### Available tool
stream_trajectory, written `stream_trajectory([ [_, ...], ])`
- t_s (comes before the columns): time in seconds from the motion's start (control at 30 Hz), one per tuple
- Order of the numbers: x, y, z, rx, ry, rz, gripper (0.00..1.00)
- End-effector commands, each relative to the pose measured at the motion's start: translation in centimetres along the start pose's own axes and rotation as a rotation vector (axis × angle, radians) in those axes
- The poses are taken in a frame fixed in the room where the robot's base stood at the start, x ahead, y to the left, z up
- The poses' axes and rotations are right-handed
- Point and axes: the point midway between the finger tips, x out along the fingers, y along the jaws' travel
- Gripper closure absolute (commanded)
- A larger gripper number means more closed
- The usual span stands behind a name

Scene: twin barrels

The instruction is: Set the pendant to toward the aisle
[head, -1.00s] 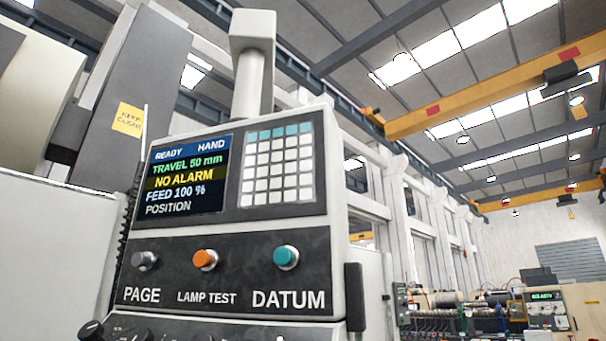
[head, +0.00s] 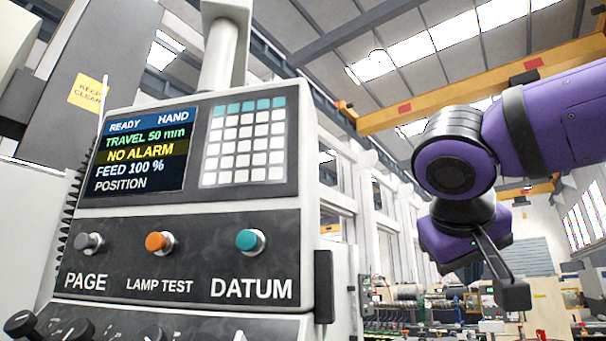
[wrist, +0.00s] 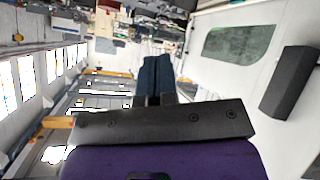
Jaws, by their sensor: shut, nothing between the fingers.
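The pendant (head: 200,222) is a white control box with a screen, a keypad and dark button panels, hung from a white post. It fills the left half of the head view, and its face is turned toward me. A dark upright handle (head: 323,286) is on its right side. My gripper (head: 514,294) is to the right of the pendant in the head view, apart from the handle, pointing down. In the wrist view its dark blue fingers (wrist: 155,76) are together with nothing between them. A dark block (wrist: 290,82) shows at the right there; I cannot tell whether it is the handle.
A white wall or panel with a grey-green window (wrist: 240,43) is at the right of the wrist view. A yellow note (head: 88,93) is on the grey machine column behind the pendant. Workbenches and machines stand far behind my gripper. A yellow crane beam (head: 440,100) is overhead.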

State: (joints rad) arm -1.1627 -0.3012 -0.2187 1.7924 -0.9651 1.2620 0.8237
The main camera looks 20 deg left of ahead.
Motion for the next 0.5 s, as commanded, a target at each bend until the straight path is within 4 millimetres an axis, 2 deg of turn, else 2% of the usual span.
stream_trajectory([
  [0.03,-1.3,-1.7,-1.5,0.002,0.044,-0.002,1.0],
  [0.2,-6.0,-5.9,-5.8,0.054,0.196,0.005,1.0],
  [0.37,-11.8,-9.8,-8.9,0.128,0.347,-0.009,1.0],
  [0.5,-17.3,-12.7,-10.6,0.207,0.472,-0.035,1.0],
])
